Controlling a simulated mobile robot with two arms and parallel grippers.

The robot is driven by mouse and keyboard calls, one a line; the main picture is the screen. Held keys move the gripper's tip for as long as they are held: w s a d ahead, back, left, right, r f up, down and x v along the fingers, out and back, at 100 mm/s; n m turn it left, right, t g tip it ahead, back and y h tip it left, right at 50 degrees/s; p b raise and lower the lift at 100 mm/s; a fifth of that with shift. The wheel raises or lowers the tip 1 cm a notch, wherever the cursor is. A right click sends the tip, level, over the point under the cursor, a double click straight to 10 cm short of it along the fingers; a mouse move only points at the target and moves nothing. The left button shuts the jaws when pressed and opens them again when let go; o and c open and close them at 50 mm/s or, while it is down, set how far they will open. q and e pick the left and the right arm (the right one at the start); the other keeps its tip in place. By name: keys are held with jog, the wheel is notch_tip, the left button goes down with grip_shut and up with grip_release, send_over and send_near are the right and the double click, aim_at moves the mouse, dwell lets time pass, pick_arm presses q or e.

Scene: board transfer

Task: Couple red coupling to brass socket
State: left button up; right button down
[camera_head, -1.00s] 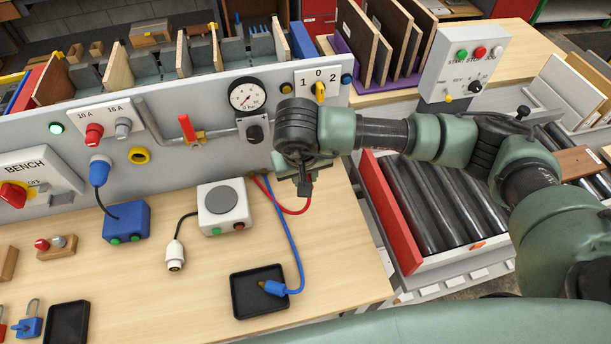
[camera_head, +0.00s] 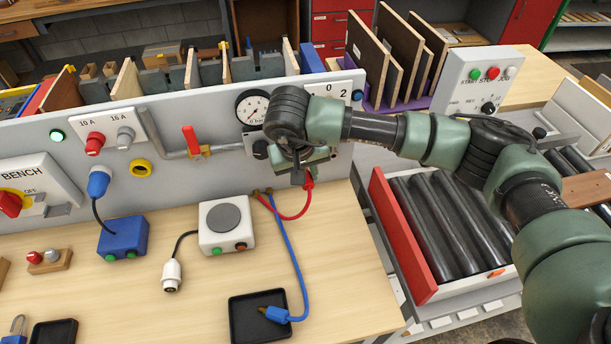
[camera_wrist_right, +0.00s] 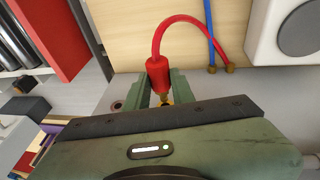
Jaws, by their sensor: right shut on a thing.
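The red coupling (camera_head: 309,183) is on the end of a short red hose, close to the front of the bench panel. My right gripper (camera_head: 302,178) is shut on it. In the right wrist view the red coupling (camera_wrist_right: 158,74) stands between the two green fingers of my right gripper (camera_wrist_right: 161,93), with a brass part showing just beyond its red body. I cannot tell whether that brass is the coupling's own tip or the brass socket, nor whether they touch. My gripper and wrist hide the panel area behind them. My left gripper is out of view.
A blue hose (camera_head: 290,255) runs from the bench's back edge to a black tray (camera_head: 240,325). A white box (camera_head: 226,238) stands left of the red hose. A pressure gauge (camera_head: 253,106) and red-handled valve (camera_head: 192,140) are on the panel. Rollers (camera_head: 450,235) lie to the right.

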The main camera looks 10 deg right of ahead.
jog(key=shift+b, duration=1)
dwell(1.2)
jog(key=shift+w+b, duration=1.1)
jog(key=shift+w, duration=0.1)
dwell(0.4)
jog(key=c, duration=1.2)
grip_release()
jog(key=shift+r, duration=0.1)
jog(key=shift+o, duration=0.4)
jog(key=shift+w, duration=0.1)
